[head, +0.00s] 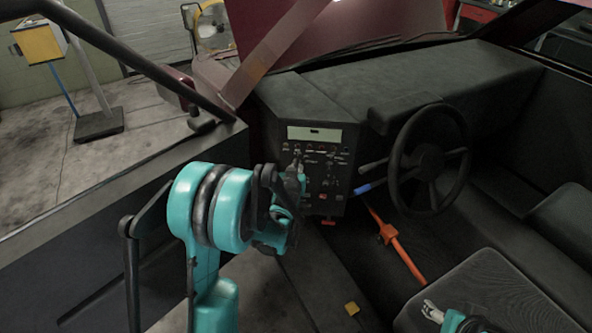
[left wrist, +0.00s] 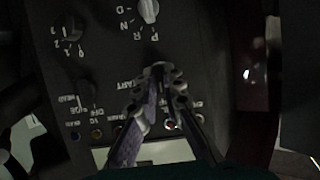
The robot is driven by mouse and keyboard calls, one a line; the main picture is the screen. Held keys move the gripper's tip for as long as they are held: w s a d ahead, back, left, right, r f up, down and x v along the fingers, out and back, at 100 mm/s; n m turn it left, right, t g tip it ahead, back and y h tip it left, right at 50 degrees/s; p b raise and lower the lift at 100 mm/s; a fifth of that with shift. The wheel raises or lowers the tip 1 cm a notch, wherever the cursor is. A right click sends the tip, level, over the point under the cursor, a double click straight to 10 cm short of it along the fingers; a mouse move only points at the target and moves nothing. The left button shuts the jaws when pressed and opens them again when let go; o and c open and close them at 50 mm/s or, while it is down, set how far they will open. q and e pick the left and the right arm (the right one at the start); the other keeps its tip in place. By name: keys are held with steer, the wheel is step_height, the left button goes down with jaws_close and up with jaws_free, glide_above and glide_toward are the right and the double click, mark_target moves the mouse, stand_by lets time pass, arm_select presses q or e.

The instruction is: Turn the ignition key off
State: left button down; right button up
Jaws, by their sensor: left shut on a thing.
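The ignition key is mostly hidden between the fingertips of my left gripper (left wrist: 160,72), which is shut on it at the dark control panel (left wrist: 195,30). In the left wrist view a START label shows just left of the fingertips. In the head view my left gripper (head: 298,168) reaches the upper middle of the panel (head: 340,190). The key's angle cannot be made out. My right gripper (head: 432,310) is low at the right over the seat, away from the panel; its opening is too small to tell.
The panel also carries a white gear knob (left wrist: 148,10), a dark rotary knob (left wrist: 73,28) and small lights. A steering wheel (head: 428,160) stands to the right. An orange lever (head: 400,248) rises from the floor. The car door (head: 120,215) edges the left side.

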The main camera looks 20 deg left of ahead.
stand_by(0.3)
arm_select(q)
steer(key=c, duration=1.6)
jaws_free()
steer(key=shift+c, duration=0.2)
steer(key=v, duration=1.2)
steer(key=s+d+m+g+h, duration=0.1)
steer(key=s+d, duration=0.4)
steer(key=s, duration=0.6)
steer(key=s+d+m+g+h, duration=0.2)
steer(key=s+d+g, duration=0.3)
steer(key=s, duration=0.6)
steer(key=shift+d+r+h, duration=0.2)
steer(key=shift+r+h, duration=0.15)
steer(key=shift+h, duration=0.15)
